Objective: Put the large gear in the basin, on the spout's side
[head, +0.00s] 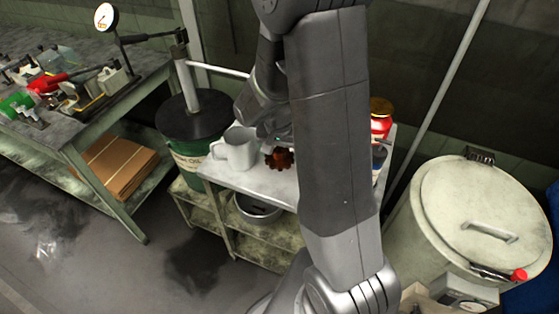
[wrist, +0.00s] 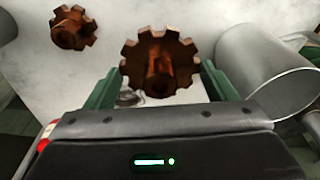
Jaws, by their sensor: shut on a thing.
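The large gear (wrist: 160,62), rusty brown with a raised hub, sits between the two green fingers of my gripper (wrist: 157,88) in the wrist view. My gripper is shut on it. In the head view the brown gear (head: 279,158) shows just below my gripper, over the white table top, right of the grey mug; I cannot tell whether it touches the top. A smaller brown gear (wrist: 73,27) lies apart from it in the wrist view. A round metal basin (head: 257,209) stands on the shelf under the table top, partly hidden; I cannot make out a spout.
The grey mug (head: 238,149) stands close to my gripper and also shows in the wrist view (wrist: 268,72). A dark-lidded green drum (head: 195,125) is behind at left. A red can (head: 381,117) stands right of my arm, which hides part of the table. A large pale drum (head: 475,215) is at right.

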